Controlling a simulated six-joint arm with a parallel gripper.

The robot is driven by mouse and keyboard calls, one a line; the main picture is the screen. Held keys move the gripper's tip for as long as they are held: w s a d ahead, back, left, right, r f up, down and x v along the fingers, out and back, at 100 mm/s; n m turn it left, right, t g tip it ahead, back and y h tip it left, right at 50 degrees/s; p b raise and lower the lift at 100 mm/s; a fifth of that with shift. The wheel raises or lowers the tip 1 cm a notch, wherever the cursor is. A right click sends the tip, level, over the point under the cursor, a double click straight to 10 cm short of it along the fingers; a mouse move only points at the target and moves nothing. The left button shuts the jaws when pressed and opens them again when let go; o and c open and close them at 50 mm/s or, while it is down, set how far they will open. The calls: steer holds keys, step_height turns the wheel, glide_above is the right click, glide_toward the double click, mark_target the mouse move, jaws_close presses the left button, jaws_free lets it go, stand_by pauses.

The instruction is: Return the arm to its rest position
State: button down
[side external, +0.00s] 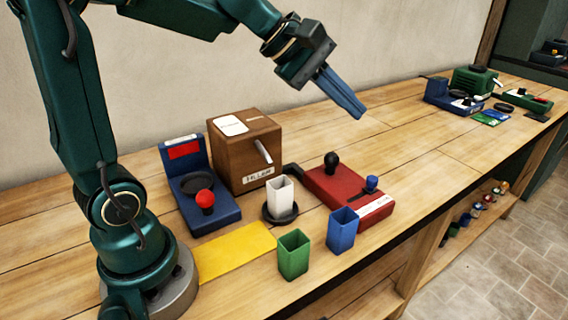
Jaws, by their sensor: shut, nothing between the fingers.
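My gripper (346,98) is at the end of my dark green arm, raised above the bench towards the upper middle of the view. Its blue-grey fingers point down and to the right and are shut together. Nothing shows between them. The gripper is apart from everything on the bench, above and behind the red device (335,195).
The wooden bench (430,150) holds a blue device (215,208), a brown box (245,150), a white cup (280,197) on a dark round base, a green cup (293,255), a blue cup (342,230) and a yellow mat (235,250). More devices (475,80) stand far right.

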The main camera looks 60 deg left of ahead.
steer(key=s+d+m+g+y, duration=0.1)
steer(key=s+d+m, duration=0.4)
steer(key=s+m, duration=0.45)
steer(key=s+a+f+m+g+y, duration=0.1)
steer(key=s+a+f+m+y, duration=0.2)
steer(key=s, duration=0.6)
step_height(320, 180, down, 4)
steer(key=a+m, duration=0.2)
steer(key=m, duration=0.1)
steer(key=shift+s+f+g+y, duration=0.2)
steer(key=shift+s+g+y, duration=0.1)
